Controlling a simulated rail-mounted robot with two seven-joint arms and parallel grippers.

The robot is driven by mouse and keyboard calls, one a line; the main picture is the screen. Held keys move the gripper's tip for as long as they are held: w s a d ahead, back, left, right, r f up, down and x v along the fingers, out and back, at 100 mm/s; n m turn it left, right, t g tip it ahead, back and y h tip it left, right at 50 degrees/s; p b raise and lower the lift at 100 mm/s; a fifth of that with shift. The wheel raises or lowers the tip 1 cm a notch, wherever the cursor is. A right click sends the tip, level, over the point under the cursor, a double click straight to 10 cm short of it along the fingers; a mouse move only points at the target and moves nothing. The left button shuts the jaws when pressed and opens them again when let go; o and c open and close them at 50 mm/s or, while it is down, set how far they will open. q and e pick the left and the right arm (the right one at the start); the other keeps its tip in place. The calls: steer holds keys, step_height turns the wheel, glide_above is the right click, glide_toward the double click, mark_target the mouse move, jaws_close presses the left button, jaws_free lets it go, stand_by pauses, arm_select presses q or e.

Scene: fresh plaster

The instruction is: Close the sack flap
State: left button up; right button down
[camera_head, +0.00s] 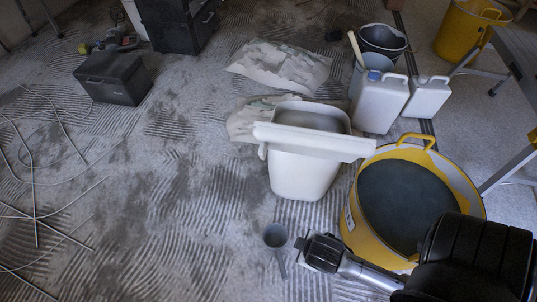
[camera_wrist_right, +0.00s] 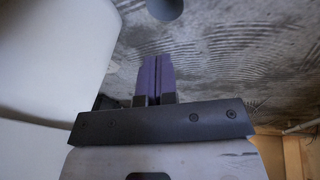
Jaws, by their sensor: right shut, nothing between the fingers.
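A white open-topped, sack-like container (camera_head: 304,178) stands right of the middle in the head view. A wide pale flap-like panel (camera_head: 315,142) lies across its near rim, and its dark opening (camera_head: 310,118) shows behind. A large white surface (camera_wrist_right: 50,55), likely this container, fills the left of the right wrist view. My right gripper (camera_head: 302,246) is low in front of the container, apart from it. Its purple fingers (camera_wrist_right: 156,78) are together and empty. My left gripper is not in view.
A grey scoop (camera_head: 275,237) is close to my right gripper. A yellow tub (camera_head: 462,185) with dark contents stands right of the container. White jugs (camera_head: 380,103) and patterned bags (camera_head: 280,64) are behind. Loose wires (camera_head: 34,185) lie left; the floor between is open.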

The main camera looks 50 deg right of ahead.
steer(key=w+d+r+n+t+h+p, duration=0.2)
steer(key=w+d+r+n+t+h, duration=0.25)
steer(key=d+r+t+h, duration=0.3)
steer(key=w+a+r+n+t+y, duration=0.45)
steer(key=a+n+t, duration=0.25)
steer(key=n+t, duration=0.35)
steer(key=d+x, duration=0.2)
steer(key=x, duration=1.1)
steer(key=shift+s+d+r+g, duration=0.2)
steer(key=shift+s+g, duration=0.2)
